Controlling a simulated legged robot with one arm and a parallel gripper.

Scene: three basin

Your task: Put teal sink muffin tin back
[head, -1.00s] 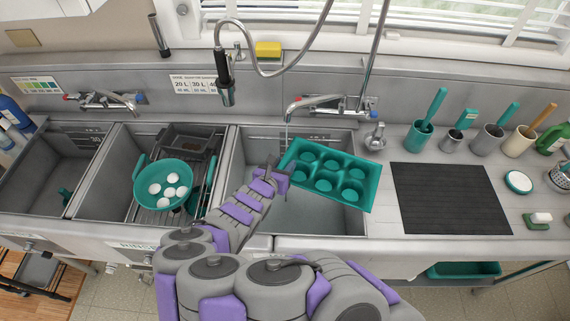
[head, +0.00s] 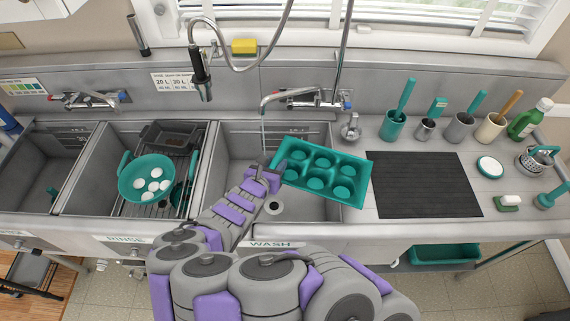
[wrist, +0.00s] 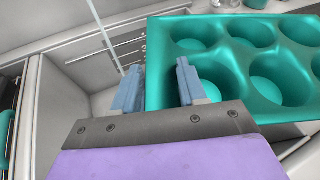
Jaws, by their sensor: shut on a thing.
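The teal muffin tin (head: 321,172) is held over the right-hand basin, marked WASH (head: 230,150), and reaches past that basin's right edge. Its cups face up toward the head camera. My gripper (head: 268,170) is shut on the tin's left edge. In the wrist view, the fingertips (wrist: 158,85) stand at the near left edge of the tin (wrist: 215,62), one finger on each side of its wall. A thin stream of water falls from the faucet (head: 290,97) just left of the tin.
The middle basin (head: 95,170) holds a teal colander (head: 128,187) with white round things and a dark pan. A black mat (head: 422,185) lies bare on the right counter. Several cups with brushes stand behind it. A teal bin (head: 445,254) sits below the counter.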

